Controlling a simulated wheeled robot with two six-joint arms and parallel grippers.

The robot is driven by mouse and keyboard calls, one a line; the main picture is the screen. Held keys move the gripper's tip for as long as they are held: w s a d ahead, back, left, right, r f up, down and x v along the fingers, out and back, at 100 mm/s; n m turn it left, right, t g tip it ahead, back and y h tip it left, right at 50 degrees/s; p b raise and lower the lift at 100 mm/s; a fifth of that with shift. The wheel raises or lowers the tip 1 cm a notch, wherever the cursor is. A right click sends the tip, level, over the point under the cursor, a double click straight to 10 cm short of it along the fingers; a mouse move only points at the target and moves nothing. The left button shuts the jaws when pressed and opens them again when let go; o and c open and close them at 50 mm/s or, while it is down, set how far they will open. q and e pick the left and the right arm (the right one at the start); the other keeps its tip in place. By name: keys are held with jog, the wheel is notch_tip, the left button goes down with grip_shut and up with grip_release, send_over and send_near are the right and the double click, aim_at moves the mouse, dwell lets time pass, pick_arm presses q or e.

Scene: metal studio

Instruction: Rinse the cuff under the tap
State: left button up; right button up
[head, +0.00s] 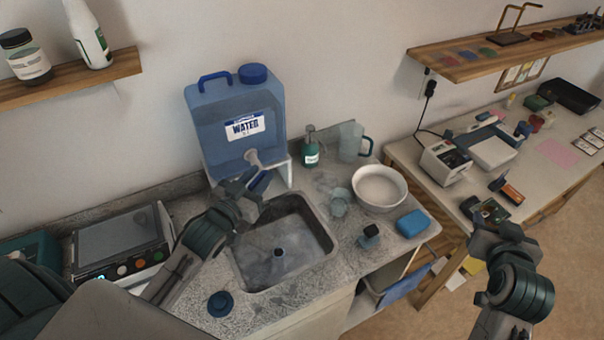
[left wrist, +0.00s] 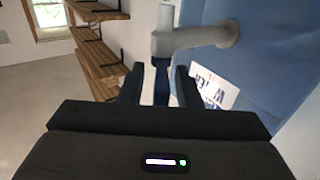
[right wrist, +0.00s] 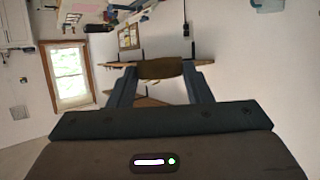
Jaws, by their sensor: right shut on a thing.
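The tap (head: 252,157) is a grey spout on the blue water container (head: 232,112), above the sink (head: 280,245). My left gripper (head: 258,186) is at the tap. In the left wrist view its fingers (left wrist: 158,88) stand apart on either side of the tap's blue lever (left wrist: 161,82), with gaps showing. My right gripper (head: 500,236) is off the counter's right side, in front of the workbench. In the right wrist view it is shut on a brown band (right wrist: 160,69), which looks like the cuff. The cuff cannot be made out in the head view. I see no clear water stream.
A white bowl (head: 379,188), a green bottle (head: 310,147), a clear jug (head: 352,142), a small glass (head: 339,203) and a blue sponge (head: 411,223) stand right of the sink. A device with buttons (head: 122,242) is at left. The workbench (head: 410,155) stands at right.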

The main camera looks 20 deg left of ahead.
pick_arm(q)
grip_shut()
jog(key=shift+a+f+m+h+b, duration=0.15)
jog(key=shift+m+h+b, duration=0.15)
jog(key=shift+h+b, duration=0.35)
jog(key=shift+w+a+m+g+h+b, duration=0.15)
jog(key=shift+m+g+h+b, duration=0.85)
jog(key=shift+b, duration=3.45)
jog(key=shift+w+a+m+g+h+b, duration=0.1)
jog(key=shift+a+m+g+h+b, duration=0.25)
jog(key=shift+m+h+b, duration=2.6)
jog(key=shift+w+a+n+g+h+b, duration=0.15)
jog(key=shift+n+g+b, duration=0.65)
jog(key=shift+b, duration=5.15)
jog(key=shift+r, duration=0.2)
jog(key=shift+o, duration=0.8)
grip_release()
